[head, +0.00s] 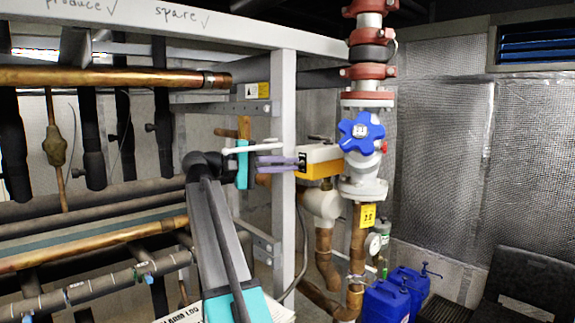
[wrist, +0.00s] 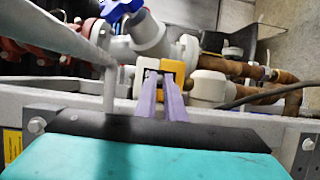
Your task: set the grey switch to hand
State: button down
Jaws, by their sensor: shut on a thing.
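A yellow box with a white top (head: 322,158) is mounted beside the pipe with the blue handwheel. It also shows in the wrist view (wrist: 178,70), with a dark face toward me. My gripper (head: 300,164) comes in from the left, its purple fingers reaching that dark face. In the wrist view my gripper (wrist: 160,80) has its fingertips close together at the face, shut on the small grey switch there. The switch is mostly hidden by the fingertips, so I cannot read its position or any markings.
The blue handwheel (head: 361,132) is close to the right of the box. Copper pipes (head: 115,77) run at left. Blue jugs (head: 386,298) stand on the floor at lower right.

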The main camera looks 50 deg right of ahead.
jog(key=c, duration=1.8)
grip_release()
jog(key=shift+c, duration=0.2)
jog(key=b+v, duration=0.5)
jog(key=v, duration=0.8)
jog(key=shift+w+a, duration=0.2)
jog(key=shift+a, duration=0.15)
jog(key=shift+r, duration=0.15)
